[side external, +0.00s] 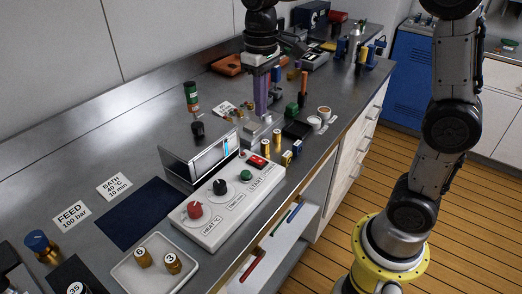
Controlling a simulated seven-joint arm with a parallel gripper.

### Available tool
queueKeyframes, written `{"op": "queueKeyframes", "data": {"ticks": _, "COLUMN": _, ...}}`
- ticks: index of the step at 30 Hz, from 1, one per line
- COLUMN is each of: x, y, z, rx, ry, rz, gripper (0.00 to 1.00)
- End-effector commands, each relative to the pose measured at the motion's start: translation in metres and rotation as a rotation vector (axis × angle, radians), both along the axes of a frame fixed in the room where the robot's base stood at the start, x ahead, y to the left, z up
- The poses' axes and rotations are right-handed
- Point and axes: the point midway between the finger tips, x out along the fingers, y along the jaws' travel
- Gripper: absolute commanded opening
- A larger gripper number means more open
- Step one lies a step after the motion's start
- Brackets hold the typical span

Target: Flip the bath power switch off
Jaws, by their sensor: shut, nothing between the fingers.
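A white control panel (222,207) lies on the bench in front of a clear-fronted box. It carries a red heat knob (194,209), a black time knob (220,187), a green button (246,175) and a red rocker switch (257,160) at its far right end. The rocker looks like the power switch; its label and on or off position are too small to read. My gripper (262,112) points down above the bench, behind and above the rocker, apart from it. Its fingers look shut and empty, though the tips are hard to separate from the items behind.
The metal box with a lit strip (201,153) stands just behind the panel. A tray with brass weights (132,279) and a dark blue mat (136,214) are at left.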

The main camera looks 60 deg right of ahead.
Motion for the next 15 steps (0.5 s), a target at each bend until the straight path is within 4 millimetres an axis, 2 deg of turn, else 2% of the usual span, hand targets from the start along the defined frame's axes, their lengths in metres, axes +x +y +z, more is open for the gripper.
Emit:
{"op": "queueKeyframes", "data": {"ticks": 5, "x": -0.001, "y": 0.000, "z": -0.023, "rx": 0.000, "ry": 0.004, "rz": 0.000, "gripper": 0.00}}
{"op": "queueKeyframes", "data": {"ticks": 15, "x": -0.001, "y": 0.000, "z": -0.090, "rx": 0.000, "ry": 0.005, "rz": 0.000, "gripper": 0.00}}
